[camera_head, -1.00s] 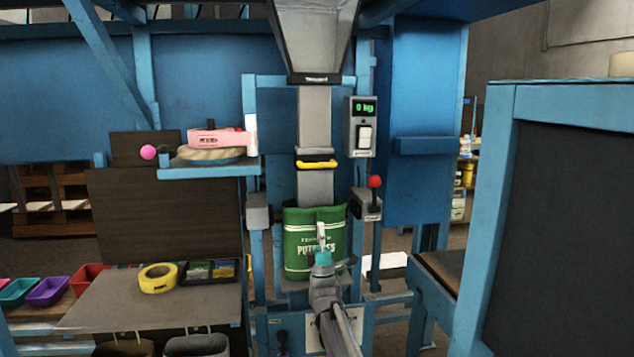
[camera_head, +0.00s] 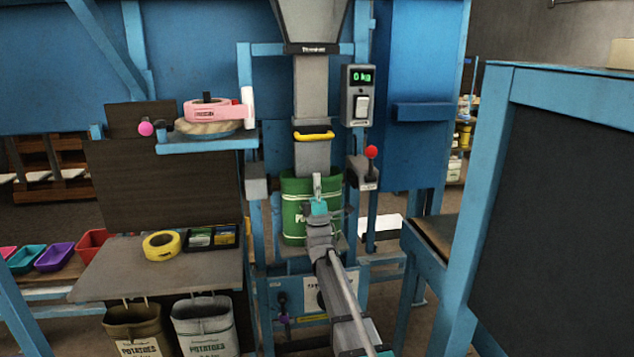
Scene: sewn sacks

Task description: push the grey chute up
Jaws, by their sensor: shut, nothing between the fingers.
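The grey chute (camera_head: 312,97) hangs straight down below the grey hopper (camera_head: 313,22). A yellow handle (camera_head: 314,135) crosses its front. The chute's lower end reaches into the mouth of a green potato sack (camera_head: 293,212). My gripper (camera_head: 317,182) is shut and empty. In the picture it stands in front of the sack, below the yellow handle and apart from it. My arm hides part of the sack's front and its print.
A scale display (camera_head: 358,95) reading 0 kg and a red-knobbed lever (camera_head: 371,153) stand right of the chute. A shelf (camera_head: 207,145) with a pink tape dispenser (camera_head: 218,110) is at left. A blue-framed dark panel (camera_head: 570,200) fills the right side.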

